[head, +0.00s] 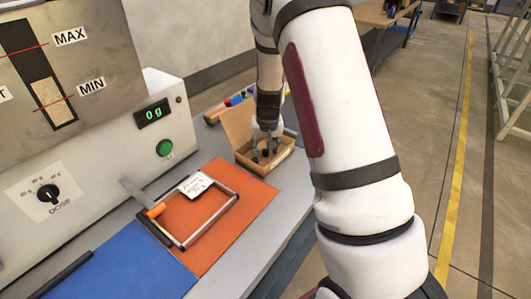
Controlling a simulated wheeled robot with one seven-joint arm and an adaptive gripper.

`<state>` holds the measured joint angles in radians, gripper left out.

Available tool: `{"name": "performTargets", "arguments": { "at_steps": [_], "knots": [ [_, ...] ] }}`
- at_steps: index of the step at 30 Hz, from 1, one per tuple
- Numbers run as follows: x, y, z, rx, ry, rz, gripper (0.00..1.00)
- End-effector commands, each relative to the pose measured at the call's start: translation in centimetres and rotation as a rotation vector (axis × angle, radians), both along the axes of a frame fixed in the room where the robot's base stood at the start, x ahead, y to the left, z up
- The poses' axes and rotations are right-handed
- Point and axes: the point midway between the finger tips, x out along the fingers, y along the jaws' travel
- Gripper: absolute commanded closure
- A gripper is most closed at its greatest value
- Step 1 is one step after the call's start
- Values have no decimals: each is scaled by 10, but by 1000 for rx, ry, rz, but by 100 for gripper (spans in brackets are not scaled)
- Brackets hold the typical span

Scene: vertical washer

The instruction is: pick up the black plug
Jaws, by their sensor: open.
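My gripper (266,154) points down into the open cardboard box (262,168) on the right side of the bench. Its jaws are open, with the dark fingertips low inside the box. Small dark shapes show around the fingertips. I cannot tell the black plug apart from the fingers at this size, and the gripper hides part of the box's inside.
An orange mat (225,222) holds a metal frame with an orange handle and a white label (195,185). A blue mat (120,262) lies at the front left. A machine with a green "0g" display (154,112) stands at the left. Small coloured items (238,98) sit behind the box.

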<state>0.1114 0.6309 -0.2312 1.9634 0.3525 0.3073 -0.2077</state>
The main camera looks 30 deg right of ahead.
Motion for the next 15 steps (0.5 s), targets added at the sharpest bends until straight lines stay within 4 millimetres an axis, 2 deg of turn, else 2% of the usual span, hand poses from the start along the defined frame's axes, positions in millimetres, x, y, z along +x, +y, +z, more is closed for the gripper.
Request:
{"name": "performTargets", "arguments": {
  "at_steps": [7,12,15],
  "knots": [
    [0,0,-1,0,-1,0,60],
    [0,0,-1,0,-1,0,90],
    [0,0,-1,0,-1,0,91]
  ]
}}
